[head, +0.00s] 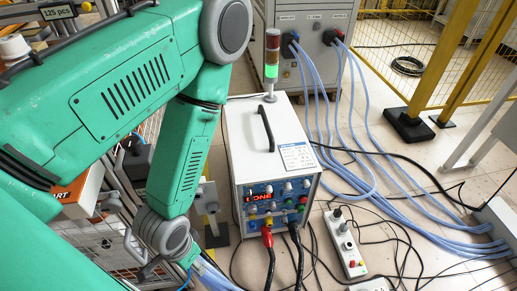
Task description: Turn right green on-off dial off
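The white induction heater (268,145) stands on the floor in the middle, with a black handle on top. Its front panel has a red lit display (259,197), several small knobs and a green dial (303,200) at the right side. The dial is too small to read its position. A green arm comes in from the left and bends down to the left of the heater. Its grey end (160,243) is low at the lower left, apart from the panel; finger opening is unclear. My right gripper is not in view.
A signal tower (271,60) with a lit green lamp stands behind the heater. Red (267,238) and black (295,235) plugs stick out below the panel. A power strip (345,243), blue hoses (365,180) and black cables lie on the right floor.

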